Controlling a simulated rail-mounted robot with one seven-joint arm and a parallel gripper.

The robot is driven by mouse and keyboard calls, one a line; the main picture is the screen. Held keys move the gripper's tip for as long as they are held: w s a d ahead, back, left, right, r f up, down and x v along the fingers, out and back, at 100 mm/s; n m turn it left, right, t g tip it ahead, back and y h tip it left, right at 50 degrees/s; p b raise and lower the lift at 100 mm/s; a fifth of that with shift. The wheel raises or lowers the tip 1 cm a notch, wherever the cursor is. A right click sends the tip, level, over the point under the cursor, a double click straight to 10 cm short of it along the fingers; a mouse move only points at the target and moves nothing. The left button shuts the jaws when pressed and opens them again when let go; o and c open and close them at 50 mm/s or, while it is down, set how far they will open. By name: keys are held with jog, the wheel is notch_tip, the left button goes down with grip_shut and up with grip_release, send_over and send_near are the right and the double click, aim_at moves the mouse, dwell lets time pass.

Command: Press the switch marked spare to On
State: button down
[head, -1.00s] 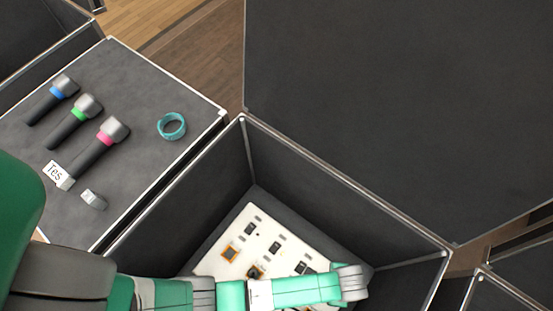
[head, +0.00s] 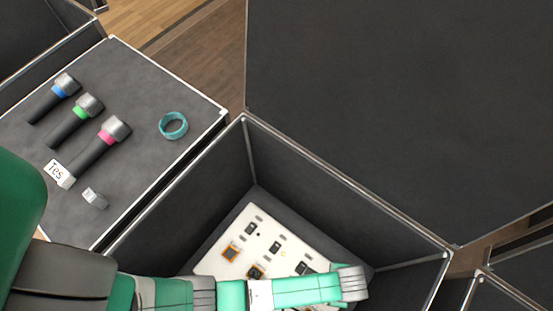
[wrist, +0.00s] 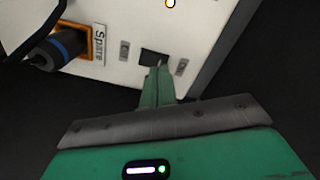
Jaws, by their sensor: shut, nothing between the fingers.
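The white panel (head: 228,262) lies inside the open dark case, and my arm covers its near part in the head view. In the wrist view, a label reading "Spare" (wrist: 99,45) stands beside an orange-framed socket with a dark, blue-ringed plug (wrist: 62,47). A dark switch (wrist: 155,57) is right of the label, with small grey marks on both sides that are too blurred to read. My gripper (wrist: 158,71) is shut and empty, its tips at the switch's lower edge. The tips partly cover the switch; I cannot tell whether they touch it or which way it is set.
The case walls (head: 345,190) rise close around the panel. A small light (wrist: 171,3) glows on the panel. Microphones (head: 100,145), a teal tape roll (head: 173,126) and a small grey item (head: 95,199) lie on the neighbouring case top at left.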

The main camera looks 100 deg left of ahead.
jog(key=shift+f+b, duration=0.6)
jog(key=shift+f, duration=0.35)
dwell(0.4)
jog(key=shift+r, duration=0.1)
notch_tip(320, 180, up, 7)
jog(key=p, duration=0.8)
dwell(0.4)
